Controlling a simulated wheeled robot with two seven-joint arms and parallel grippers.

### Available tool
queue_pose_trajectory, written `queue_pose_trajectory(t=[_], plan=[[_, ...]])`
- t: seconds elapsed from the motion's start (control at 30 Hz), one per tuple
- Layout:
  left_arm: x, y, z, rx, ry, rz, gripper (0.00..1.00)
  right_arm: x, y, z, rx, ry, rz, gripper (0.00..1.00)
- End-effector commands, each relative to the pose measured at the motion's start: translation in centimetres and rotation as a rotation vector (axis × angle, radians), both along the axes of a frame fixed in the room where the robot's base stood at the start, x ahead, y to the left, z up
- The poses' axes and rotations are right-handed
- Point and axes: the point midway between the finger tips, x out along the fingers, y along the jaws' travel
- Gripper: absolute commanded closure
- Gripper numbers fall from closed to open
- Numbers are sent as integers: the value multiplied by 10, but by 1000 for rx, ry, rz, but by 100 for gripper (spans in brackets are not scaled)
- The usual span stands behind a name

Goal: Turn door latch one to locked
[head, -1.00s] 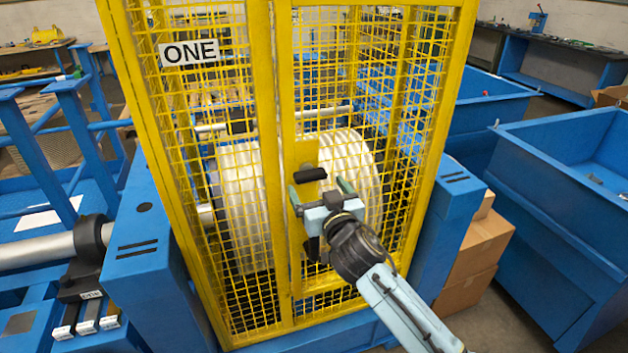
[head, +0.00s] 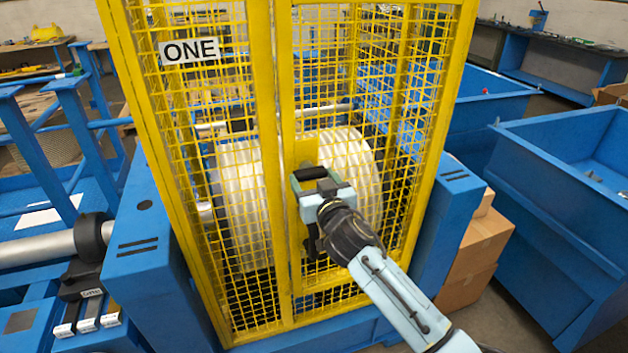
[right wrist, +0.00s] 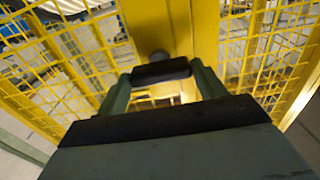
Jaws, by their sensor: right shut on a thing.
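My left gripper is not in view.
A large ribbed pale drum (head: 240,190) sits behind the mesh. Blue bins (head: 560,190) and cardboard boxes (head: 475,250) stand at the right. A blue machine frame with a metal shaft (head: 35,250) is at the left.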

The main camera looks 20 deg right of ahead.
Motion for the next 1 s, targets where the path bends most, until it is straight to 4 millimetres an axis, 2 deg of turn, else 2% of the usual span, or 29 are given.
queue_pose_trajectory(t=[0.27, 0.43, 1.0], plan=[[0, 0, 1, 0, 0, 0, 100, 0, 0, 0, -32, -1, 0, 54], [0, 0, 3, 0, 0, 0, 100, 0, 0, 0, -112, -4, 0, 54], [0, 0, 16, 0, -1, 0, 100, 0, 0, 1, -623, -21, 0, 54]])
